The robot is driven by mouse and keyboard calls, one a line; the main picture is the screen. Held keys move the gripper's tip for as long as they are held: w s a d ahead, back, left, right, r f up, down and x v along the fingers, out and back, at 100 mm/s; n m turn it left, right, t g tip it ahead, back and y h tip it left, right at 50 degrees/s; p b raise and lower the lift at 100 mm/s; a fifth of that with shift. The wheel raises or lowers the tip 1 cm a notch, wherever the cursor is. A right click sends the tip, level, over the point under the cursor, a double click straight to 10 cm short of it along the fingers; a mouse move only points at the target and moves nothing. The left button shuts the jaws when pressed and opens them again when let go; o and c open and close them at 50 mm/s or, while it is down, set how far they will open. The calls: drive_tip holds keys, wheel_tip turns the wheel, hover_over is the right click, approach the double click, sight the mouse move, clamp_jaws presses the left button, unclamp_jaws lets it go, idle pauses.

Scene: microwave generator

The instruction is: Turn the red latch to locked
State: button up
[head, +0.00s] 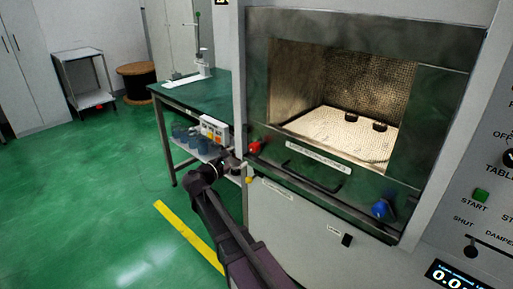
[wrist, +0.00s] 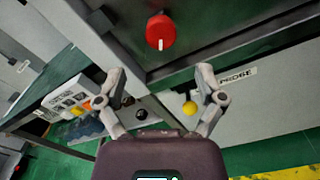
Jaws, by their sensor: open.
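The red latch (head: 255,147) is a round red knob at the lower left corner of the microwave door frame. In the wrist view the red latch (wrist: 160,32) shows a white line pointing down in the picture. My gripper (head: 238,166) is just left of and below the latch in the head view. In the wrist view my gripper (wrist: 160,82) has its two fingers spread wide with nothing between them. The latch lies beyond the fingertips, apart from them.
A blue knob (head: 380,209) sits at the door's lower right, and a black handle (head: 313,182) runs along the door bottom. A yellow knob (wrist: 190,108) is near the right finger. A green-topped table (head: 190,95) stands left. Green floor is clear at far left.

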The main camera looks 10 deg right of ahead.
sight(252, 149)
drive_tip(key=x, duration=0.9)
drive_tip(key=c, duration=1.1)
drive_tip(key=shift+d, duration=0.25)
drive_tip(key=shift+c, duration=0.2)
drive_tip(key=shift+a, duration=0.1)
